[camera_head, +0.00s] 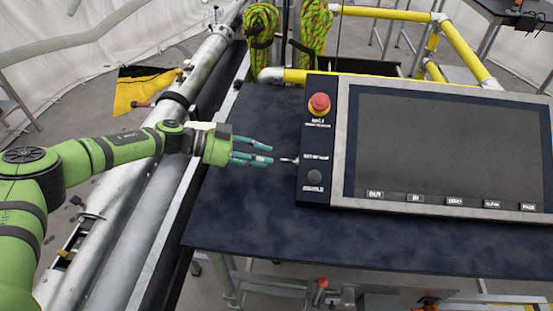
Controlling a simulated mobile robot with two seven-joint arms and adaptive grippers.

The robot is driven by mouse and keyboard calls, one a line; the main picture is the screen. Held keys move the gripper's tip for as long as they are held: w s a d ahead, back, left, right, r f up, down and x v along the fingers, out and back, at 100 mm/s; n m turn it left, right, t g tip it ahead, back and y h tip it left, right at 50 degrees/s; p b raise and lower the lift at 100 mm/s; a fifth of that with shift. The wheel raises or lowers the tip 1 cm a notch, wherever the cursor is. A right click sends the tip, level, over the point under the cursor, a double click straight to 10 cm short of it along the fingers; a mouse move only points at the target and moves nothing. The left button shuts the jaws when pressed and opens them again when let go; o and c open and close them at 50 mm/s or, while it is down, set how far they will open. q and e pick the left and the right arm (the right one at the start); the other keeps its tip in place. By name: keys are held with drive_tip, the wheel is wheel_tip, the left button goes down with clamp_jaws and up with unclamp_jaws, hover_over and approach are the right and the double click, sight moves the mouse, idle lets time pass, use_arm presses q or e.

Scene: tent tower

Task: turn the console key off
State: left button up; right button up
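The console (440,148) stands on a dark blue table, with a dark blank screen in a grey frame. A dark control strip runs down its left side, with a red mushroom button (319,103) at the top and a dark round knob (314,176) low down. A small silvery key (289,160) shows at the strip's left edge, beside a white label. My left gripper (271,155) is just left of the key, its teal fingers pointing right at it. A gap shows between the fingers, and they look apart from the key. My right gripper is not in view.
The dark blue table (300,238) is bare in front of the console. A metal pipe (212,55) runs along the left. Yellow railings (470,55) and coiled green-yellow ropes (262,35) are behind. A yellow and black flag (140,88) is at the left.

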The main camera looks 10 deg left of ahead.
use_arm(q)
drive_tip(key=v, duration=0.6)
drive_tip(key=shift+s+a+r, duration=0.1)
drive_tip(key=shift+a+r, duration=0.1)
drive_tip(key=shift+a, duration=0.1)
